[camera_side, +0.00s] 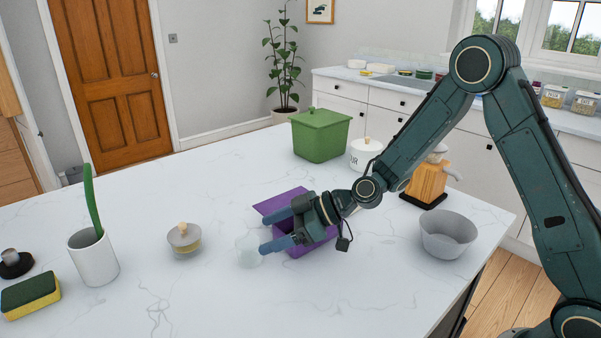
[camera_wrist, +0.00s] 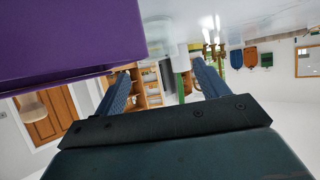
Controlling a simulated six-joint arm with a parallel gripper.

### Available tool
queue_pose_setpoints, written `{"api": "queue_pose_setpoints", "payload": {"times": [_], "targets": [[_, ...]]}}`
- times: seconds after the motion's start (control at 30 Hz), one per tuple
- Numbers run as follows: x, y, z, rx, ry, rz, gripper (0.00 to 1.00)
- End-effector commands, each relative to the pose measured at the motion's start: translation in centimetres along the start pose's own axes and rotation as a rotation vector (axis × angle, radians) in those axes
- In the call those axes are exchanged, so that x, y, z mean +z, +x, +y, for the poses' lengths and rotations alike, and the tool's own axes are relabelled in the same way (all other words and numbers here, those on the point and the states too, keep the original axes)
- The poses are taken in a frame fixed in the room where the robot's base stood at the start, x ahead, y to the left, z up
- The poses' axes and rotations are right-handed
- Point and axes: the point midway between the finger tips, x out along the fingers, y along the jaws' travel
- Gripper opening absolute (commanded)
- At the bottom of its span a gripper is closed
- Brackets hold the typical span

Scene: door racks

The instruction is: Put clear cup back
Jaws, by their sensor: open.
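The clear cup (camera_side: 248,251) is a faint, see-through shape on the white marble counter, left of the purple box in the side view. In the wrist view a pale, see-through shape that looks like it (camera_wrist: 158,33) shows beyond the fingers. My gripper (camera_side: 268,231) is low over the counter, lying nearly level and pointing left, with its blue fingers apart. The fingertips are at the cup's right side; I cannot tell whether they touch it. Both fingers also show spread in the wrist view (camera_wrist: 163,75), with nothing visibly clamped.
An open purple box (camera_side: 318,243) stands right behind and under my gripper, partly hidden. A grey bowl (camera_side: 447,236) stands right, a green bin (camera_side: 321,136) behind. The front counter is clear.

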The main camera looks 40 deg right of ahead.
Motion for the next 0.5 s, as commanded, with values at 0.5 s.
{"api": "queue_pose_setpoints", "payload": {"times": [0.5], "targets": [[0.0,-7.0,0.0,0.001,0.000,0.000,0.73]]}}
